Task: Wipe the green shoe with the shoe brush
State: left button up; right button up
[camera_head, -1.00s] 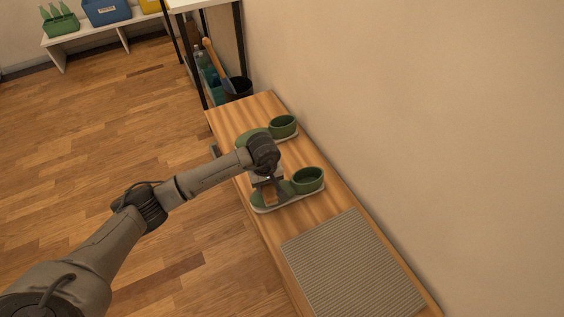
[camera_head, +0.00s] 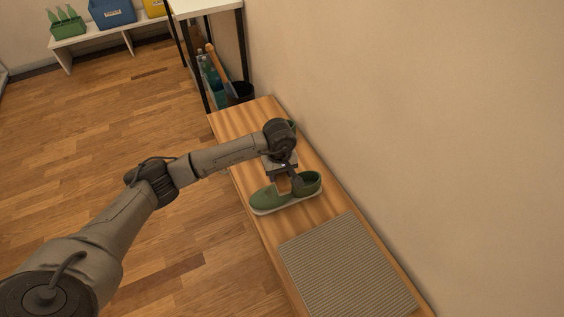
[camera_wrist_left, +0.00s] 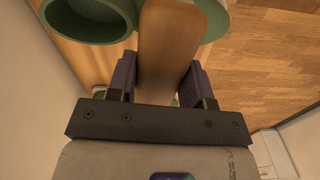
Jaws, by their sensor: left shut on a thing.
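A green shoe (camera_head: 264,201) with a pale sole stands on the wooden bench, toe to the left and opening to the right. My left gripper (camera_head: 283,184) is over the middle of this shoe, shut on the wooden shoe brush. In the left wrist view the brush's light-brown wooden back (camera_wrist_left: 170,45) sits between the two fingers. Its bristle side is hidden, and I cannot tell whether it touches the shoe. A green shoe opening (camera_wrist_left: 88,22) shows beside the brush in the left wrist view. My right gripper is not in view.
A grey ribbed mat (camera_head: 345,268) lies on the near part of the bench (camera_head: 240,120). The wall runs along the bench's right side. A black-framed rack (camera_head: 207,60) stands beyond its far end. Open wooden floor lies to the left.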

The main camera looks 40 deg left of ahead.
pick_arm(q)
jog(key=shift+d+r+p, duration=0.1)
jog(key=shift+r+p, duration=1)
jog(key=shift+r, duration=0.6)
